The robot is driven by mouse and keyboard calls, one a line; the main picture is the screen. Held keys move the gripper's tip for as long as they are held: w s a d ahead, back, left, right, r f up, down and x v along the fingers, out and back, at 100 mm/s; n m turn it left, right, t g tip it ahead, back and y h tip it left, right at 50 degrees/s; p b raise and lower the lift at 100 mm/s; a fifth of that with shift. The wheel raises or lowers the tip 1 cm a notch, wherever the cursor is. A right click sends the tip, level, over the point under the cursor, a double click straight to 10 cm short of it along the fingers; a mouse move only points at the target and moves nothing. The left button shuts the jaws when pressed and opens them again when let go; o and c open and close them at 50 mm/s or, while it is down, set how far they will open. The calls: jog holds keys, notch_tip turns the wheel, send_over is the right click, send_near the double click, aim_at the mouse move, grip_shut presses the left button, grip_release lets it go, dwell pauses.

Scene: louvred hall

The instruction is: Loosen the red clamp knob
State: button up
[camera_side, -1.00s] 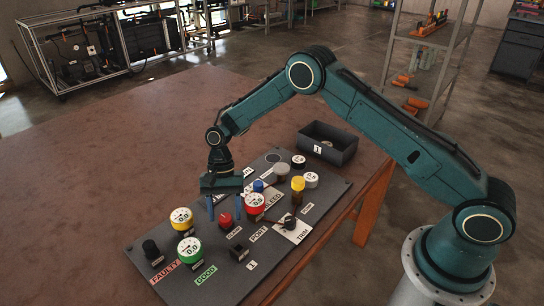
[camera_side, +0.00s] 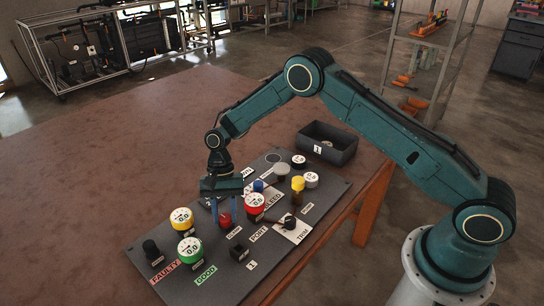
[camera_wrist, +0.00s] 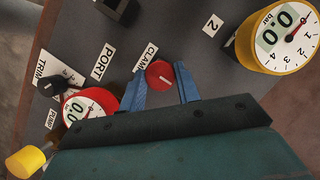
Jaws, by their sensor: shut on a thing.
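The red clamp knob (camera_side: 224,219) stands on the dark grey panel (camera_side: 315,215), close to the red-rimmed gauge. My gripper (camera_side: 224,224) points down at it, with one blue finger on each side. In the wrist view the red knob (camera_wrist: 160,75) sits between the two fingertips of my gripper (camera_wrist: 161,72), and the jaws are shut on it. A white line on the knob's top runs slantwise. The label beside it is partly covered by a finger.
A red-rimmed gauge (camera_side: 255,205) and a black trim knob (camera_side: 290,222) stand close to the right. Yellow-rimmed (camera_side: 181,218) and green-rimmed (camera_side: 189,250) gauges stand to the left. A dark bin (camera_side: 328,143) lies beyond the panel. The table's left side is clear.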

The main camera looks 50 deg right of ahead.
jog(key=shift+n, duration=0.4)
jog(key=n+h, duration=0.1)
jog(key=n, duration=0.1)
jog(key=n+h, duration=0.1)
jog(key=n, duration=0.2)
jog(key=shift+w+a+g, duration=0.1)
jog(key=shift+a+g, duration=0.05)
jog(key=shift+g, duration=0.25)
jog(key=n+h, duration=0.2)
jog(key=n, duration=0.4)
jog(key=shift+a, duration=0.15)
jog(key=n+h, duration=0.1)
jog(key=n, duration=0.2)
jog(key=n+t+h, duration=0.1)
jog(key=n, duration=0.2)
jog(key=shift+a, duration=0.15)
jog(key=n+t, duration=0.1)
jog(key=n, duration=0.2)
jog(key=n+t+h, duration=0.1)
jog(key=n, duration=0.2)
jog(key=shift+a, duration=0.1)
jog(key=o, duration=1)
jog(key=shift+s, duration=0.2)
